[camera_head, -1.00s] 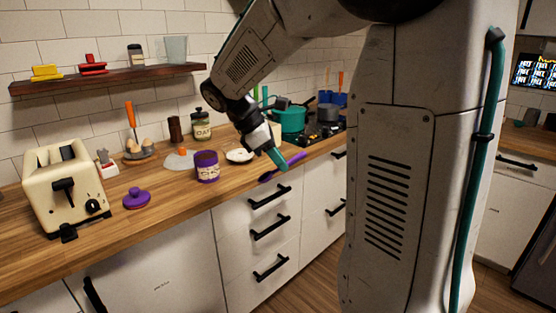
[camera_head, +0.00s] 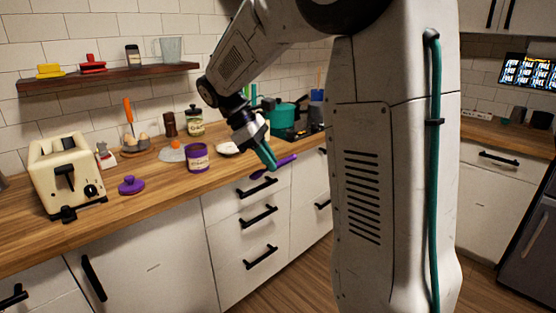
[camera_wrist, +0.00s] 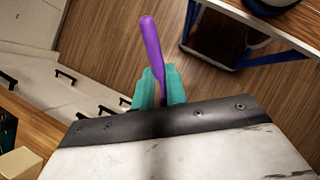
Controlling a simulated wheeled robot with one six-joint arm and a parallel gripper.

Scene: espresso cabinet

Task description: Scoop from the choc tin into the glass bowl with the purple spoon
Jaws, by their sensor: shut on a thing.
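The purple spoon (camera_head: 272,168) is held in my gripper (camera_head: 271,160), in front of the counter's edge and above the drawers. In the wrist view the teal fingers of my gripper (camera_wrist: 159,76) are shut on the spoon (camera_wrist: 151,42), whose rounded purple end points away from me over the floor. The choc tin (camera_head: 197,159), purple with a pale label, stands upright without its lid on the counter, left of my gripper. Its contents are not clear.
A purple lid (camera_head: 131,185) lies by the cream toaster (camera_head: 68,176). A jar (camera_head: 194,121), a pepper mill (camera_head: 169,124) and an egg plate (camera_head: 138,147) stand behind. A teal pot (camera_head: 286,115) is on the hob. The floor in front of the drawers is clear.

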